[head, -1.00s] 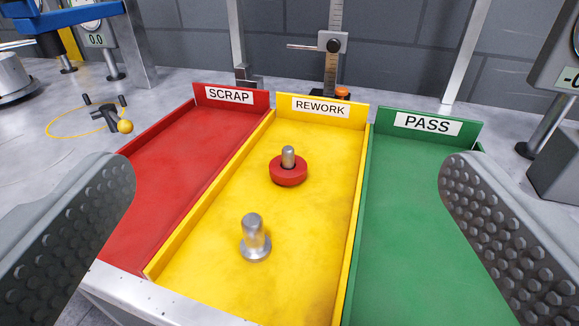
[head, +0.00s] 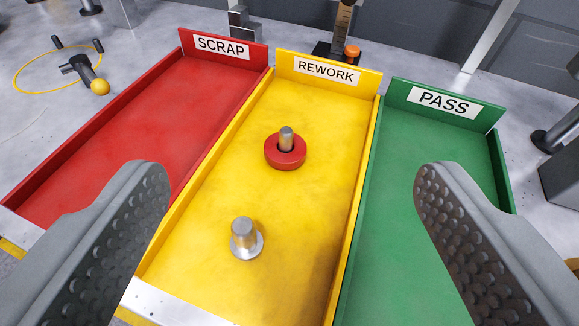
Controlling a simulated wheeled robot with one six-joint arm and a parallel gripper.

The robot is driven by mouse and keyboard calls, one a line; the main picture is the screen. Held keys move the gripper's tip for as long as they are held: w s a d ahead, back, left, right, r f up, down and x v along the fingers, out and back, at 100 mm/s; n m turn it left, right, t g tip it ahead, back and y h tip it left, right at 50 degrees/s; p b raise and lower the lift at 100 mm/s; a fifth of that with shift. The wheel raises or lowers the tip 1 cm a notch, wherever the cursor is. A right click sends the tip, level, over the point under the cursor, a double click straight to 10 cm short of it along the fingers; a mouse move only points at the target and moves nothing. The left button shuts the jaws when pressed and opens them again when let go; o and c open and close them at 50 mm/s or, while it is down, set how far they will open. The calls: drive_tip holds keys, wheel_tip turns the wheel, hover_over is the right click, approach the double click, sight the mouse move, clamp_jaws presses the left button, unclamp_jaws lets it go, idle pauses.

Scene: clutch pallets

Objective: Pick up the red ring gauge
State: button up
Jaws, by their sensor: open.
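The red ring gauge (head: 272,157) lies flat in the yellow REWORK tray (head: 215,203), toward its back half. A grey metal pin (head: 286,138) stands upright in the ring's hole. My gripper (head: 292,185) is open and empty, with a studded grey finger at the left and another at the right. The ring shows between and beyond the fingertips, and neither finger touches it.
A second metal pin with a flanged base (head: 243,238) stands nearer me in the yellow tray. The red SCRAP tray (head: 140,140) and green PASS tray (head: 430,180) flank it, both empty where visible. A stand with an orange knob (head: 352,51) is behind.

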sight(286, 130)
drive_tip(key=w+f+n+g, duration=0.1)
drive_tip(key=w+n+g, duration=0.2)
drive_tip(key=w+g, duration=1.45)
drive_tip(key=w+f+t, duration=0.1)
drive_tip(key=f, duration=0.5)
drive_tip(key=w+f+t, duration=0.1)
drive_tip(key=f, duration=0.4)
drive_tip(key=w+f+t, duration=0.1)
drive_tip(key=f, duration=0.5)
drive_tip(key=shift+w+f, duration=0.3)
drive_tip(key=shift+f, duration=0.05)
drive_tip(key=c, duration=1.3)
drive_tip(key=shift+r, duration=0.15)
wheel_tip(286, 130, up, 10)
drive_tip(key=shift+f, duration=0.1)
